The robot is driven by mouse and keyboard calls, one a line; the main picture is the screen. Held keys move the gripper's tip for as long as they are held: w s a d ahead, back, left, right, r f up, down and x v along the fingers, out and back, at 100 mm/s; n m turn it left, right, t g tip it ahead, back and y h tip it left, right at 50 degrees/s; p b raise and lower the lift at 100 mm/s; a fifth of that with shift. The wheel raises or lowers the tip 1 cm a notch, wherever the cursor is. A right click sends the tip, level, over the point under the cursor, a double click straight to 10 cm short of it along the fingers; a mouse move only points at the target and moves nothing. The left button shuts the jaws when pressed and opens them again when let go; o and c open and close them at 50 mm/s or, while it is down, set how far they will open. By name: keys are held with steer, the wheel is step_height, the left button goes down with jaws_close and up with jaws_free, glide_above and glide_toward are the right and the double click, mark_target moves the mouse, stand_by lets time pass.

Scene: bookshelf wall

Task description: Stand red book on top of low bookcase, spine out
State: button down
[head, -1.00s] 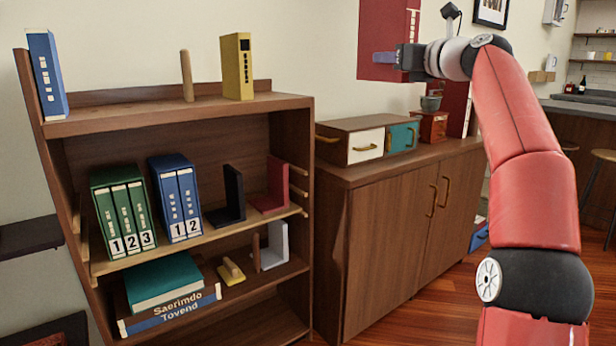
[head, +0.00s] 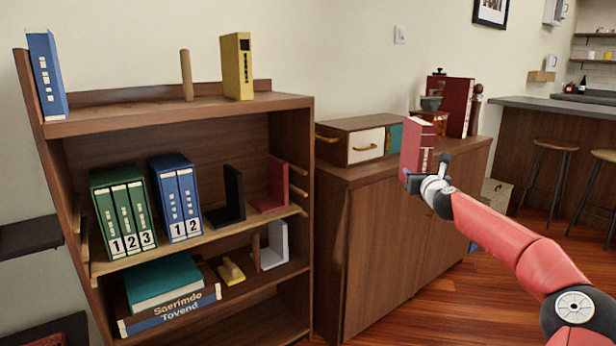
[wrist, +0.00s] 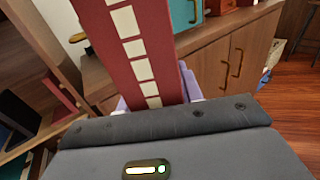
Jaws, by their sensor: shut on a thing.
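The red book (head: 416,144) is upright in my gripper (head: 424,180), in front of the cabinet at the right, clear of any surface. Its spine with pale marks faces right and partly toward the head camera. In the wrist view the red book (wrist: 133,52) rises between the lavender fingers, its pale-blocked spine toward the camera. My gripper is shut on its lower part. The low bookcase (head: 225,106) stands left. On its top are a blue book (head: 48,75) at the left end, a wooden peg (head: 187,76) and a yellow book (head: 237,67).
The bookcase top is bare between the blue book and the peg, and right of the yellow book. A small drawer box (head: 350,137) and another dark red book (head: 458,105) stand on the cabinet (head: 375,240). Stools (head: 553,150) stand far right.

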steer(key=s+d+f+m+h, duration=0.1)
steer(key=s+f+m+h, duration=0.15)
steer(key=f, duration=2.45)
steer(key=s+a+f, duration=0.5)
steer(key=s+f, duration=0.3)
steer(key=f, duration=0.2)
steer(key=s+a+n+y, duration=0.1)
steer(key=s+a+n, duration=0.1)
steer(key=s+a, duration=1)
steer(key=s, duration=0.4)
steer(key=shift+s+a+f, duration=0.15)
steer(key=shift+s, duration=0.1)
